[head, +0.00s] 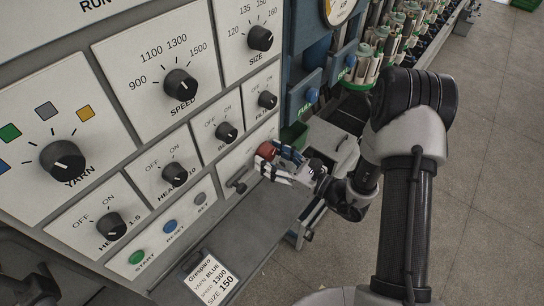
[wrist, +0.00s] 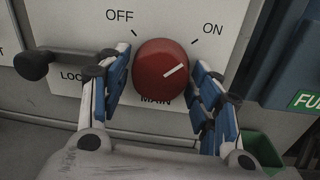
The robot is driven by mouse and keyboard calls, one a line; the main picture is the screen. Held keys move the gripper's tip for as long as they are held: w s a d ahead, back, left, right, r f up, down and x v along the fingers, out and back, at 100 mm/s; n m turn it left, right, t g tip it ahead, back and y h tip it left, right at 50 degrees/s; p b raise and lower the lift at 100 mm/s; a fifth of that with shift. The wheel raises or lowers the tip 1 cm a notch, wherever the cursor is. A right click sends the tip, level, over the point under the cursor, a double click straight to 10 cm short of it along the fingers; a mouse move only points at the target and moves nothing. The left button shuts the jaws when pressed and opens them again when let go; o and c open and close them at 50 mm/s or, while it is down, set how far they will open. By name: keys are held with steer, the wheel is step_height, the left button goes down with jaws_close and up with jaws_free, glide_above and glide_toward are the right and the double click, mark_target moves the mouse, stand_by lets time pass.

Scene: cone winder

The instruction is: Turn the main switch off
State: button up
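The main switch is a round red knob (wrist: 158,66) labelled MAIN, with OFF at its upper left and ON at its upper right. Its white pointer line is tilted up and right, toward the ON side. In the head view the red knob (head: 266,151) is partly hidden by my fingers. My gripper (wrist: 158,92) is open, with one blue-padded finger on each side of the knob. I cannot tell whether the pads touch it. The gripper also shows in the head view (head: 283,163) at the panel.
A dark lock lever (wrist: 62,58) sticks out left of the knob, close to my left finger. A blue unit (wrist: 290,70) stands to the right, with a green bin (wrist: 262,150) below. Other dark knobs, such as SPEED (head: 180,84), fill the panel.

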steer(key=c, duration=0.7)
steer(key=shift+n+b, duration=0.35)
steer(key=shift+n, duration=0.05)
steer(key=n+b, duration=0.2)
steer(key=n, duration=0.1)
steer(key=shift+f, duration=0.1)
steer(key=n+b, duration=0.3)
steer(key=shift+w+n+h, duration=0.1)
steer(key=shift+n+h, duration=0.2)
steer(key=n+b, duration=0.5)
steer(key=b, duration=0.1)
steer(key=shift+d, duration=0.1)
steer(key=shift+r+n+h+b, duration=0.15)
steer(key=shift+n+b, duration=0.3)
steer(key=shift+n, duration=0.15)
steer(key=shift+r+n+h+b, duration=0.15)
steer(key=shift+n+b, duration=0.25)
steer(key=shift+n, duration=0.2)
steer(key=shift+n+t, duration=0.3)
steer(key=shift+n, duration=0.8)
steer(key=shift+r+n, duration=0.1)
steer(key=shift+n, duration=0.2)
